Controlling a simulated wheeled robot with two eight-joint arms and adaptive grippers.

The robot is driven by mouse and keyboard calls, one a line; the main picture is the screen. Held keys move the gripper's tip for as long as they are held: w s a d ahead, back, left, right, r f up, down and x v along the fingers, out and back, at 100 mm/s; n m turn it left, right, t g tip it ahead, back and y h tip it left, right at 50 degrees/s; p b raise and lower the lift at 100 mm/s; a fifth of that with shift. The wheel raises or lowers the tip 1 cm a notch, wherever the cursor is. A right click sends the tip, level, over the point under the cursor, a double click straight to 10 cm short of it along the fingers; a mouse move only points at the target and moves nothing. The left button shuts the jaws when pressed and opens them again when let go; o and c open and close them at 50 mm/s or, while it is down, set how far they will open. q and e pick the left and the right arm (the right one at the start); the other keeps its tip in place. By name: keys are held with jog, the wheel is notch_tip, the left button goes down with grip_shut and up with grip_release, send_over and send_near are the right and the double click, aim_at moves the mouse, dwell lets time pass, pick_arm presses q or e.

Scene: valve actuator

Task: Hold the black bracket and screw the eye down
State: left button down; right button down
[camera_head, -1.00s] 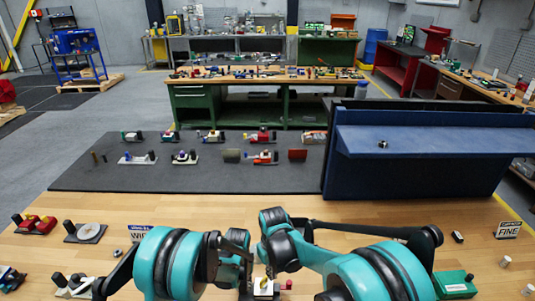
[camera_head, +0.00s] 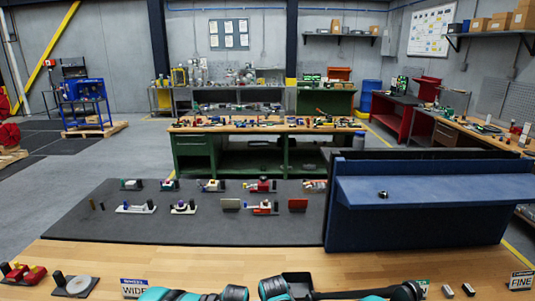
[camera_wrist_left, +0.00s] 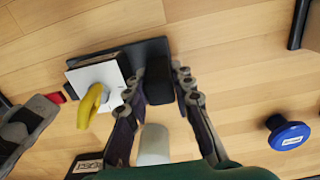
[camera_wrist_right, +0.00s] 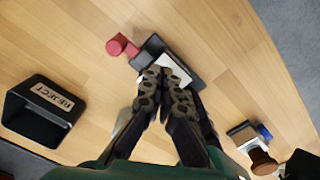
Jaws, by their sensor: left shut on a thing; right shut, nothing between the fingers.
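The black bracket (camera_wrist_left: 132,62) lies on the wooden table in the left wrist view. It carries a white block (camera_wrist_left: 78,76) with the yellow eye (camera_wrist_left: 91,106) standing up from it. My left gripper (camera_wrist_left: 157,88) is shut on the bracket's upright black post (camera_wrist_left: 158,72). In the right wrist view, my right gripper (camera_wrist_right: 166,82) is shut and empty, with its fingertips over the bracket (camera_wrist_right: 155,46) and the white block (camera_wrist_right: 178,70). The yellow eye is hidden in that view. Neither gripper shows in the head view.
A blue round-topped item (camera_wrist_left: 288,132) stands right of the left gripper. A red knobbed part (camera_wrist_right: 120,46) lies near the bracket, and a black REJECT bin (camera_wrist_right: 40,112) sits left. In the head view, the blue shelf (camera_head: 420,195) stands at right behind the bench; a dark mat (camera_head: 180,225) holds several parts.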

jog(key=shift+w+a, duration=0.3)
jog(key=shift+a, duration=0.2)
dwell(0.6)
jog(key=shift+s+a, duration=0.15)
dwell(0.4)
jog(key=shift+s+a, duration=0.15)
jog(key=shift+a, duration=0.05)
jog(key=shift+s+a, duration=0.15)
jog(key=shift+a, duration=0.25)
jog(key=shift+a, duration=0.1)
jog(key=shift+s, duration=0.15)
jog(key=shift+s, duration=0.25)
notch_tip(320, 180, up, 6)
dwell(0.6)
